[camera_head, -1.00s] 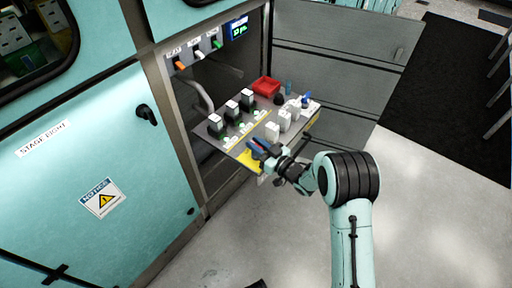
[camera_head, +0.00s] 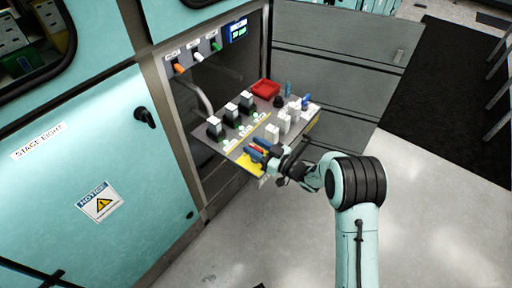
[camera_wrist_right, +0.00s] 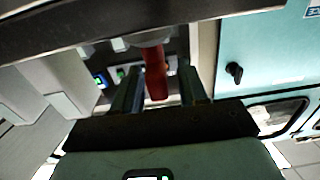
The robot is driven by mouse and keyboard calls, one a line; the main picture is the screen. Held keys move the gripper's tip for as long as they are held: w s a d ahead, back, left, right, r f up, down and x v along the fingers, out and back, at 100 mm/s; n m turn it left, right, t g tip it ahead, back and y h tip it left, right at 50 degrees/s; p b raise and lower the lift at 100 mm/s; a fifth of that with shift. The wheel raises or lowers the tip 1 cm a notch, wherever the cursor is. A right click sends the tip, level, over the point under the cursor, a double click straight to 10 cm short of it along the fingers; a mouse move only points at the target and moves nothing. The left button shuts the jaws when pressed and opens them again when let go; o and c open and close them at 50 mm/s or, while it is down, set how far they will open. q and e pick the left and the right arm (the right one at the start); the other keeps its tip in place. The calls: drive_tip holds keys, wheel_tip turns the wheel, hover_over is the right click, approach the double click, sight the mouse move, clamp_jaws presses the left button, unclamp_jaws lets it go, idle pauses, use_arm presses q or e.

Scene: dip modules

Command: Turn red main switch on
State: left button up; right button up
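The red main switch shows as a red handle (camera_wrist_right: 156,78) on a grey round base in the right wrist view. My right gripper (camera_wrist_right: 160,92) is open, with one dark finger on each side of the handle and a visible gap on the right. In the head view my right gripper (camera_head: 259,149) is at the front edge of the pull-out panel (camera_head: 233,152), with a bit of red between its blue fingertips. The hand hides most of the switch there. My left gripper is not in view.
Black and white modules (camera_head: 231,114) and a red tray (camera_head: 265,88) stand on the panel. Orange, white and green toggles (camera_head: 198,56) and a lit display (camera_head: 238,31) are above. An open grey door (camera_head: 335,70) is behind.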

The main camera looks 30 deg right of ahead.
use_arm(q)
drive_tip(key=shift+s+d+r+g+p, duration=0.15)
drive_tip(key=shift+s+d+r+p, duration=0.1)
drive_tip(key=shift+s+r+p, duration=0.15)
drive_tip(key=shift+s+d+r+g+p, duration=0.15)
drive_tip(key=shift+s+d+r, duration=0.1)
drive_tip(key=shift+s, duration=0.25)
use_arm(e)
drive_tip(key=v, duration=1.3)
drive_tip(key=shift+s, duration=0.15)
drive_tip(key=shift+d+f, duration=0.1)
